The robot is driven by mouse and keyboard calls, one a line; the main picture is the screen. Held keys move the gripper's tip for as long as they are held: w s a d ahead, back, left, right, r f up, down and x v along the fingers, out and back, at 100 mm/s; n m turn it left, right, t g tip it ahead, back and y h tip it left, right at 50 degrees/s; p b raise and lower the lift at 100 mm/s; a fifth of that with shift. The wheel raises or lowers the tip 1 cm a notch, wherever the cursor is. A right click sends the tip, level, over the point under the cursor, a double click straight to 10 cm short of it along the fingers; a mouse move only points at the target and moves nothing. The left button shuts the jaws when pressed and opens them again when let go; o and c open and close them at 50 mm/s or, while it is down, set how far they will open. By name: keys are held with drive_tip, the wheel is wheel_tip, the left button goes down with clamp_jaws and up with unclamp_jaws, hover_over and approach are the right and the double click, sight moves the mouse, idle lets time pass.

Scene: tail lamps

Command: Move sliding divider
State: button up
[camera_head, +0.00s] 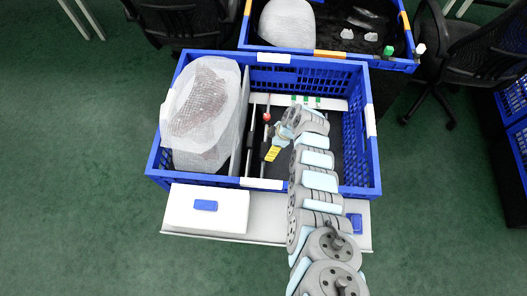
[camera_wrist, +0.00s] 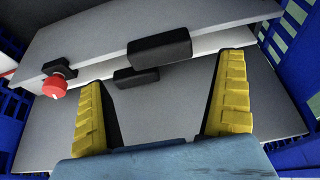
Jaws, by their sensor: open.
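The sliding divider is a thin grey panel with a red knob (camera_head: 267,117) inside the blue crate (camera_head: 158,160). In the wrist view the divider (camera_wrist: 95,52) lies across the picture, with the red knob (camera_wrist: 55,88) at its left end. A black block (camera_wrist: 160,49) sits on its edge, and a second black block (camera_wrist: 137,77) shows just below. My gripper (camera_wrist: 163,104) is open, its yellow fingers apart and nothing held between them. In the head view my gripper (camera_head: 271,153) is down in the crate near the divider; my arm hides part of the crate's right side.
A wrapped tail lamp (camera_head: 203,110) fills the crate's left side. A white box (camera_head: 205,208) with a blue patch lies at the crate's front. A second blue crate (camera_head: 330,53) stands behind. Office chairs (camera_head: 465,50) stand at the back.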

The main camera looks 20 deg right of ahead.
sight(264, 150)
drive_tip(key=b+x, duration=0.3)
drive_tip(key=x, duration=0.1)
drive_tip(key=shift+s+f, duration=0.1)
drive_tip(key=shift+f, duration=0.2)
drive_tip(key=shift+b+x, duration=0.9)
drive_tip(key=shift+x, duration=0.15)
drive_tip(key=c, duration=1.1)
